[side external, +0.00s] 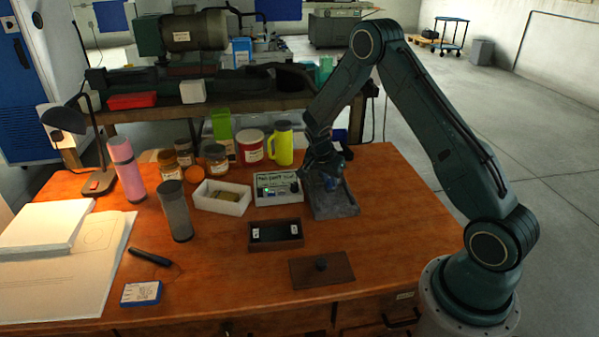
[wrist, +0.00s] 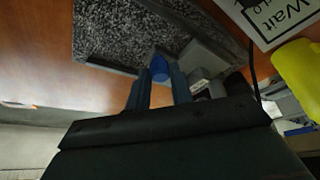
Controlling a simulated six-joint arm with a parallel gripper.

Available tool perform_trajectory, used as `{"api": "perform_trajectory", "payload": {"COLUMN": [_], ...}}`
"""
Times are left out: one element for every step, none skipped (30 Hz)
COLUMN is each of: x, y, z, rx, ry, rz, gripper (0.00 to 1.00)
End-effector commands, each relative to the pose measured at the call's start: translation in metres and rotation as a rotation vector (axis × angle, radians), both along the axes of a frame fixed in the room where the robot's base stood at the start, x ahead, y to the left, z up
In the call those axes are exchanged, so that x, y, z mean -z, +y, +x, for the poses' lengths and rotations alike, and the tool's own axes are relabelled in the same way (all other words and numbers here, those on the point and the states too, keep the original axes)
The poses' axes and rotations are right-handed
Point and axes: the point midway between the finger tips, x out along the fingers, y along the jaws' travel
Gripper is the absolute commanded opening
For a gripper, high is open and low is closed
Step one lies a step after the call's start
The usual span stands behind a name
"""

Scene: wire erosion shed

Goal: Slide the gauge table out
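A grey speckled slab with a raised border (side external: 338,208) lies at the right of the wooden table; it looks like the gauge table. Its speckled top also shows in the wrist view (wrist: 125,30). A blue knob-like piece (wrist: 159,68) stands near a grey block (wrist: 205,62) at the slab's edge. My gripper (side external: 328,178) points down over the slab's far part. In the wrist view its two fingers (wrist: 160,86) are apart, with the blue piece between or just beyond their tips. Whether they touch it is not clear.
A white-faced control box (side external: 277,188) stands just left of the slab; its sign (wrist: 275,18) shows "Wait" in the wrist view. A yellow-green jug (side external: 281,146) is behind. A dark tray (side external: 275,234) and brown knobbed board (side external: 321,269) lie in front. Bare wood lies right of the slab.

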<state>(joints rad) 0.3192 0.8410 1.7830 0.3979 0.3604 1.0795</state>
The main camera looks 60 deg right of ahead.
Motion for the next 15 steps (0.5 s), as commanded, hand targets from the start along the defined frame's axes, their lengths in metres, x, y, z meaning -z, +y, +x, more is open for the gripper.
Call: {"api": "perform_trajectory", "payload": {"x": [0.000, 0.000, 0.000, 0.000, 0.000, 0.000, -0.001, -0.001, -0.001, -0.001, -0.001, 0.000, 0.000, 0.000, 0.000], "y": [0.000, 0.000, 0.000, 0.000, 0.000, 0.001, 0.002, 0.003, 0.005, 0.007, 0.010, 0.013, 0.016, 0.019, 0.023], "z": [0.000, 0.000, 0.000, 0.000, 0.000, -0.001, -0.002, -0.003, -0.004, -0.006, -0.008, -0.011, -0.014, -0.017, -0.021], "rx": [0.000, 0.000, 0.000, 0.000, 0.000, 0.000, -0.001, -0.001, -0.002, -0.002, -0.002, -0.002, -0.002, -0.002, -0.003], "ry": [0.000, 0.000, 0.000, 0.000, 0.000, 0.000, 0.000, 0.000, 0.001, 0.001, 0.001, 0.001, 0.002, 0.002, 0.001], "rz": [0.000, 0.000, 0.000, 0.000, 0.000, 0.000, 0.000, 0.000, -0.001, -0.001, -0.001, -0.001, 0.000, 0.000, 0.000], "gripper": [0.00, 0.00, 0.00, 0.00, 0.00, 0.00, 0.00, 0.00, 0.00, 0.00, 0.00, 0.00, 0.00, 0.00, 0.00]}}
